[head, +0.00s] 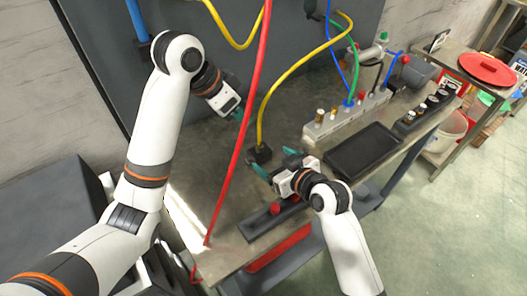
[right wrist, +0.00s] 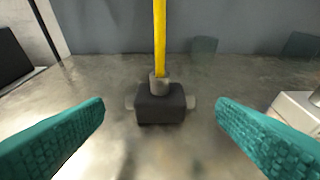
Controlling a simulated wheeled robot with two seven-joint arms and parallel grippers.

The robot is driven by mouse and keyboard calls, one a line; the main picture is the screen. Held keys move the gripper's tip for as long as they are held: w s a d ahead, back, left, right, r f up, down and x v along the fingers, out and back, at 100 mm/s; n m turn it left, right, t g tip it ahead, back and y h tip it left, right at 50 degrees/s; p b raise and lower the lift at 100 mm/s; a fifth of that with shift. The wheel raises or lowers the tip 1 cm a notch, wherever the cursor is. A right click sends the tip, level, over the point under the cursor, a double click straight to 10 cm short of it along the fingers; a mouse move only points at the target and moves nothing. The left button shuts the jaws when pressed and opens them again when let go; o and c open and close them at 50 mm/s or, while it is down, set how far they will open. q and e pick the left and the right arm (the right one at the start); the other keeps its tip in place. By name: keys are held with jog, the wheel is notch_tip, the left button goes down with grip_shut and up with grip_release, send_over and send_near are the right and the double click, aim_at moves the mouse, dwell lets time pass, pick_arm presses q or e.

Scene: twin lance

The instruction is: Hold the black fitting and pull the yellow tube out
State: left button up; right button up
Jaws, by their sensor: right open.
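The black fitting (right wrist: 161,106) stands on the grey workbench, centred between my right fingers in the right wrist view; it also shows in the head view (head: 260,154). The yellow tube (right wrist: 160,38) rises upright from the fitting's grey collar; in the head view the tube (head: 281,82) arcs up to the right. My right gripper (right wrist: 160,118) is open, its teal fingers on either side of the fitting and apart from it. In the head view the right gripper (head: 275,168) is just in front of the fitting. My left gripper (head: 241,118) is above the bench, left of the tube; its finger opening is unclear.
A red hose (head: 248,100) hangs between my left gripper and the yellow tube. A black tray (head: 363,150) and a grey manifold block (head: 340,122) lie to the right. A dark rack with red knobs (head: 262,223) is at the front edge. The grey panel stands behind.

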aim_at(261, 152)
jog(key=x, duration=0.9)
jog(key=shift+w+a+f, duration=0.1)
jog(key=shift+w+f, duration=0.05)
jog(key=shift+w, duration=0.1)
